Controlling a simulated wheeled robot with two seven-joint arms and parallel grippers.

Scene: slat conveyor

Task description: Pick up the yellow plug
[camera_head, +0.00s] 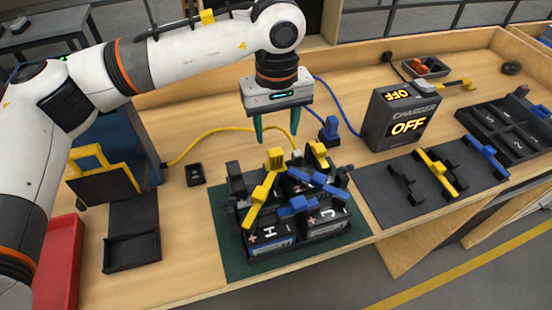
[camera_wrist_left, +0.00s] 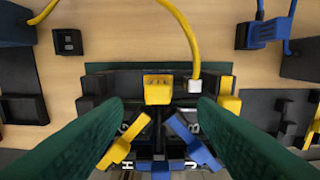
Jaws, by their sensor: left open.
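A yellow block-shaped plug (camera_head: 276,159) stands upright at the back edge of the battery group; it also shows in the left wrist view (camera_wrist_left: 157,89). A yellow cable (camera_head: 213,132) ends beside it in a pale connector (camera_wrist_left: 195,86); I cannot tell whether the two are joined. My left gripper (camera_head: 277,138) is open and points down above the plug. In the left wrist view its green fingers lie on either side, with the plug between and beyond the tips. I see no contact. My right gripper is not in view.
Black batteries (camera_head: 268,240) with yellow and blue clamps crowd the green mat (camera_head: 232,262). A blue plug (camera_head: 330,131) with its cable stands behind, near the charger (camera_head: 400,112) reading OFF. A small black socket (camera_head: 195,174) lies left. Bare wood lies between socket and mat.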

